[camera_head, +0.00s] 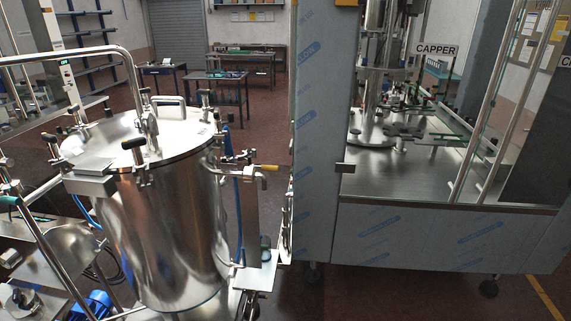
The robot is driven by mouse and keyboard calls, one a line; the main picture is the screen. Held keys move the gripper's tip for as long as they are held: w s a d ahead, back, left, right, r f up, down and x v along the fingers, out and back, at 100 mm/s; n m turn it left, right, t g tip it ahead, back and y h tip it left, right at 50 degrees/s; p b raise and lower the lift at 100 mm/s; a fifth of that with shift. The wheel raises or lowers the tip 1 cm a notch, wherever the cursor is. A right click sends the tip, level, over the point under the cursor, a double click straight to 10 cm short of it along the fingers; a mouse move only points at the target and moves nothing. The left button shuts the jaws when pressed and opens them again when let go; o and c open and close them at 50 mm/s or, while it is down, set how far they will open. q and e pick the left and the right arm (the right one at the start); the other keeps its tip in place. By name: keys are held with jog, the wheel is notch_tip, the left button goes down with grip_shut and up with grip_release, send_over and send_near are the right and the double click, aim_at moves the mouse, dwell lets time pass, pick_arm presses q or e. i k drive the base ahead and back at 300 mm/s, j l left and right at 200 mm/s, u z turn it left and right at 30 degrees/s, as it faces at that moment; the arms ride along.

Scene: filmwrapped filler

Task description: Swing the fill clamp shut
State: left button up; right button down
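A large steel tank (170,230) stands at the left with a round lid (125,135) on top. The lid lies flat and looks closed. Several clamps with black knobs ring its rim. A front clamp (137,152) stands upright at the near edge. A left clamp (52,146) sits at the left edge, and a right rear clamp (207,98) at the far right edge. I cannot tell which one is the fill clamp, nor whether each is fully swung in. Neither of my grippers shows in the view.
A bent steel pipe (75,54) arches over the lid and drops onto it. A lid handle (168,101) stands at the back. A film-wrapped capper cabinet (320,150) blocks the right.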

aim_at(245, 156)
jog(key=i+l+z, duration=0.25)
jog(key=i, duration=0.25)
jog(key=i+z, duration=0.3)
jog(key=i, duration=0.25)
jog(key=j, duration=0.05)
